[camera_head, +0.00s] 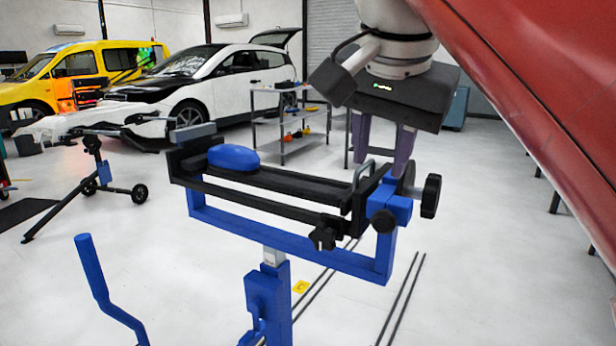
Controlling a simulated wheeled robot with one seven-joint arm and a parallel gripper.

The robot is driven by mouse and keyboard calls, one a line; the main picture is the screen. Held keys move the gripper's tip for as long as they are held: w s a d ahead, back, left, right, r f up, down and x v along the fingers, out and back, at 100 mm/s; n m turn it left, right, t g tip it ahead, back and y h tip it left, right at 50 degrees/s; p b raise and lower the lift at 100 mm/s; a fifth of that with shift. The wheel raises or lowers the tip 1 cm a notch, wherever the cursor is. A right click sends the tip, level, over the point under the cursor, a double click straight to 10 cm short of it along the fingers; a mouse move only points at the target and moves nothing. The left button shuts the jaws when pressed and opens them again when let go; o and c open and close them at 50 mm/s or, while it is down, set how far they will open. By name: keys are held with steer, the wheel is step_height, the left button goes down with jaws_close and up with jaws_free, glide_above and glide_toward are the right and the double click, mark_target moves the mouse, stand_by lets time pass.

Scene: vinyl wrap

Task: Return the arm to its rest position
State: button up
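My gripper (383,148) hangs from my arm at the upper right, its two purple fingers pointing down. The fingers are wide apart, with nothing seen held between them. They are just above and behind the right end of a black and blue stand (290,245), near its metal handle (362,174) and black knobs (431,195). I cannot tell whether a fingertip touches the stand. A smooth blue oval object (233,157) lies on the left part of the stand's black rails.
A large red panel (530,90) slants across the upper right, close to my arm. A grey shelf cart (290,125) stands behind the stand. A white car (205,80), a yellow van (70,75) and a wheeled stand (95,175) are at the left. Open floor lies between.

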steer(key=s+d+f+n, duration=0.2)
steer(key=f, duration=0.9)
steer(key=s+d+f+n, duration=0.2)
steer(key=s+d+f, duration=0.1)
steer(key=f, duration=0.8)
steer(key=s+d+f+n, duration=0.2)
steer(key=f, duration=0.9)
steer(key=shift+s+d+n+t+y, duration=0.15)
steer(key=shift+s+n+t+y, duration=0.1)
steer(key=shift+n+t+y, duration=0.05)
